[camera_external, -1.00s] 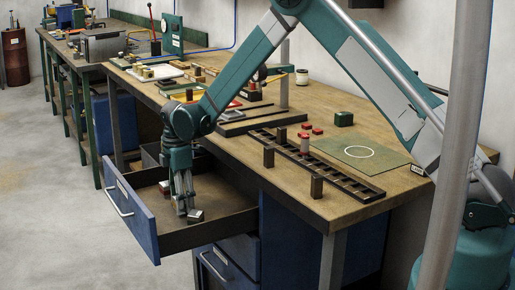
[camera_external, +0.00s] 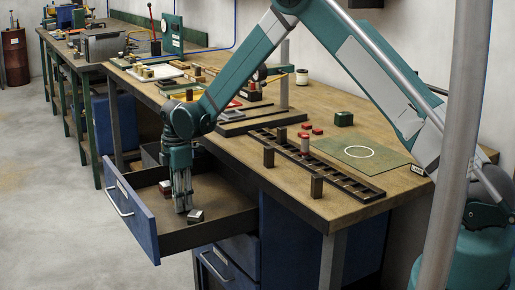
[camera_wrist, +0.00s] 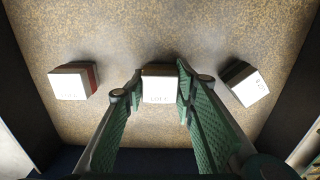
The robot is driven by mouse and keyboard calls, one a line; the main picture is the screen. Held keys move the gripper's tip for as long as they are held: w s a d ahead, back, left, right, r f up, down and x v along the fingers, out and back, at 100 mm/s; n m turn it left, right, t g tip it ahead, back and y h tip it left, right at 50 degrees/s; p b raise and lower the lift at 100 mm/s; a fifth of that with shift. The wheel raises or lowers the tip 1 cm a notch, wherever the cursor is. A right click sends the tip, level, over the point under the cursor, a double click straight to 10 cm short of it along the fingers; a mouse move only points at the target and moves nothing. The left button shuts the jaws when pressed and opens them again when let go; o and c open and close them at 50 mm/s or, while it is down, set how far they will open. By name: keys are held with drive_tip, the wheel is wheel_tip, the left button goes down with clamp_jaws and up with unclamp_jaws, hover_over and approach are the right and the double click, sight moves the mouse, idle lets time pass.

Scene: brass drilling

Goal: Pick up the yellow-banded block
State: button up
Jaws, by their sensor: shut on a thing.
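My gripper (camera_external: 183,209) points straight down into the open drawer. In the wrist view its green-padded fingers (camera_wrist: 159,90) are shut on the middle block (camera_wrist: 159,84), one on each side. This block has a white, lettered top face; the colour of its band is hard to make out. A red-banded block (camera_wrist: 74,82) lies to the left, and a dark-banded block (camera_wrist: 243,85) lies tilted to the right. Both are apart from the fingers. In the external view one white-topped block (camera_external: 195,216) shows right of the fingertips; the held block is hidden there.
The drawer's blue front (camera_external: 131,209) and dark side wall (camera_external: 215,233) surround the gripper closely. The workbench top (camera_external: 345,112) stands higher at the right, with a dark slotted rack (camera_external: 345,181), several small blocks and a green mat (camera_external: 362,151).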

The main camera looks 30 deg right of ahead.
wheel_tip(320, 180, up, 10)
drive_tip(key=shift+f+p, duration=0.15)
drive_tip(key=shift+p, duration=0.65)
